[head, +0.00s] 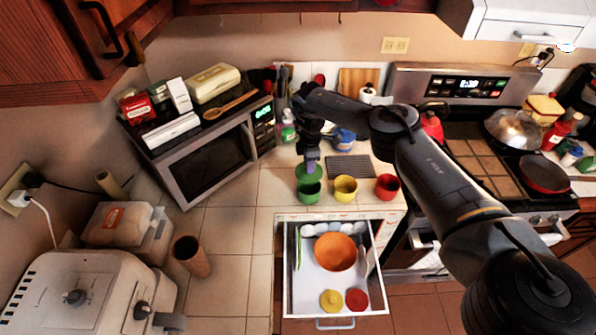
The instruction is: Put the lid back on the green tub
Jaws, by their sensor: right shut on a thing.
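The green tub (309,192) stands open-topped on the tiled counter, left of a yellow tub (345,189) and a red tub (387,187). My right gripper (311,163) points down just behind and above the green tub. It is shut on a green lid (301,172), partly hidden by the fingers. The lid overlaps the tub's back rim in the picture; I cannot tell whether they touch. My left gripper is not in view.
An open drawer (282,270) below the counter holds an orange bowl (335,252), a yellow lid (331,301) and a red lid (355,300). A microwave (207,165) stands to the left, a stove (480,165) to the right. Counter left of the tub is clear.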

